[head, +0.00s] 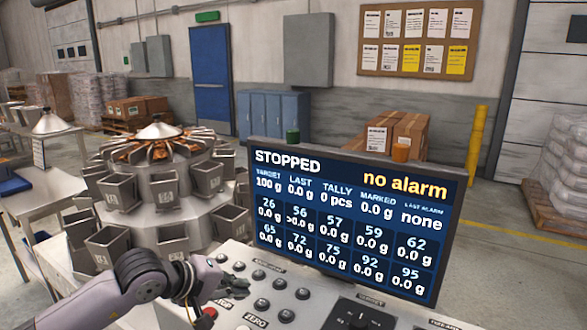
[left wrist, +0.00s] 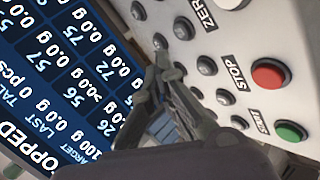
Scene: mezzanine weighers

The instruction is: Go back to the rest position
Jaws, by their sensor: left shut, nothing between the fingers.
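My left gripper (head: 236,285) is over the left part of the pale control panel (head: 312,312), in front of the screen, its arm coming in from the lower left. In the left wrist view its fingers (left wrist: 162,72) are closed together and empty, close to the dark round buttons of the panel (left wrist: 245,48); whether they touch one I cannot tell. The red stop button (left wrist: 283,75) and the green button (left wrist: 291,131) lie to the right of the fingers there. The screen (head: 350,222) reads "STOPPED" and "no alarm". My right gripper is not in view.
The multihead weigher (head: 165,215) with steel buckets stands behind and left of the panel. A steel table (head: 50,190) is at the far left. Cartons (head: 395,130) and a yellow post (head: 477,140) stand behind the screen. Open floor shows at the right.

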